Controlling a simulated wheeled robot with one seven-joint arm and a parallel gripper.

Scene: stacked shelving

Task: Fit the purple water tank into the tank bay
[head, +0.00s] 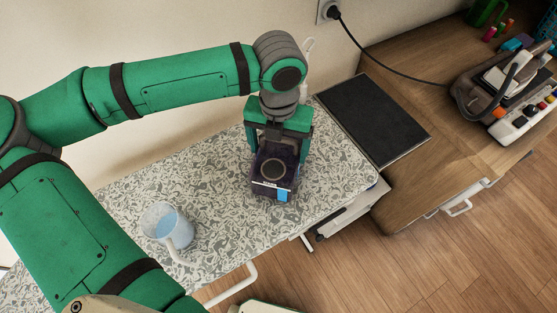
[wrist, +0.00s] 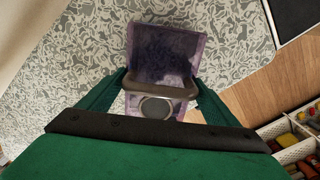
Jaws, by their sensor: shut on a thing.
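The purple water tank (wrist: 165,52) is see-through and boxy, with a grey band and a round ring on one face in the wrist view. In the head view the tank (head: 274,168) hangs below my gripper, over the patterned tabletop, with a blue patch and a pale label at its lower edge. My gripper (wrist: 160,86) is shut on the tank, with green fingers on both sides of it. The gripper also shows in the head view (head: 277,132). I cannot tell whether the tank touches the table. I cannot make out the tank bay in either view.
A clear mug (head: 165,222) of bluish liquid stands on the patterned table (head: 215,185), left of the tank. A black mat (head: 373,118) lies to the right.

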